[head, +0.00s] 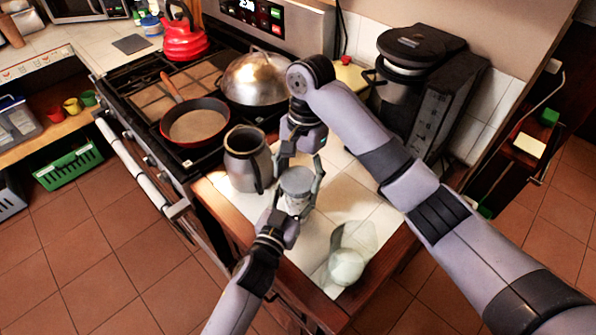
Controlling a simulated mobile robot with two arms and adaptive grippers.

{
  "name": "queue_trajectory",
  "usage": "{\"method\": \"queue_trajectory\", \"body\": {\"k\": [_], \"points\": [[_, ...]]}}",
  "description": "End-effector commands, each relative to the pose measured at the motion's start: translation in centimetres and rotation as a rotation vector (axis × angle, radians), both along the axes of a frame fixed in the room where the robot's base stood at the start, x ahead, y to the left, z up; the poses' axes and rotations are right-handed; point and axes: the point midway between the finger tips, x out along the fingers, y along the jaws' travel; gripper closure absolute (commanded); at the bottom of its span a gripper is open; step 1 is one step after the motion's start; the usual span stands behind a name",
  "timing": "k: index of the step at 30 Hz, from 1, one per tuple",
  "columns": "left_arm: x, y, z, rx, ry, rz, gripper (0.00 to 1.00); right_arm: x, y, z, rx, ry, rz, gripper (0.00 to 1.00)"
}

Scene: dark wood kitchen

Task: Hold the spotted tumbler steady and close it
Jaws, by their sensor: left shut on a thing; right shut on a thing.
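The tumbler (297,204) is a small pale cup standing over the white tiled counter top. Its spots are too small to make out. A grey round lid (297,179) sits at its top; I cannot tell if it is fully seated. My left gripper (294,210) reaches in from below and is shut around the tumbler's body. My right gripper (298,174) comes down from above and is shut on the lid. The fingers hide part of the tumbler and the lid's edges.
A grey metal jug (247,160) stands close on the left. A clear glass vessel with a pale round bottom (346,266) is near the front right counter edge. A black coffee maker (425,90) is behind right. The stove holds a red pan (196,122) and a domed lid (257,78).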

Motion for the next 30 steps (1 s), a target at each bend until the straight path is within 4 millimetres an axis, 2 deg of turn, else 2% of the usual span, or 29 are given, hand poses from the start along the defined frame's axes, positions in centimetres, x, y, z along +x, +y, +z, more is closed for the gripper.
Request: {"method": "queue_trajectory", "body": {"k": [2, 7, 8, 16, 25, 30], "points": [[0.0, 0.1, -0.1, 0.003, 0.003, 0.001, 1.00, 0.0, -0.1, 0.0, -0.001, -0.003, -0.125, 0.55], [0.0, 0.1, -0.2, 0.003, 0.003, 0.002, 1.00, 0.1, -0.1, 0.1, -0.004, -0.003, -0.135, 0.55], [0.0, 0.1, -0.2, 0.003, 0.003, 0.002, 1.00, 0.1, -0.1, 0.1, -0.004, -0.003, -0.135, 0.34], [0.0, 0.1, -0.2, 0.003, 0.003, 0.002, 1.00, 0.0, -0.1, 0.0, -0.002, -0.002, -0.131, 0.16], [0.0, 0.1, -0.2, 0.004, 0.003, 0.002, 1.00, 0.0, 0.0, 0.1, -0.002, -0.002, -0.128, 0.16], [0.0, 0.1, -0.2, 0.004, 0.003, 0.002, 1.00, 0.2, -0.1, 2.0, -0.003, -0.008, -0.128, 0.16]]}}
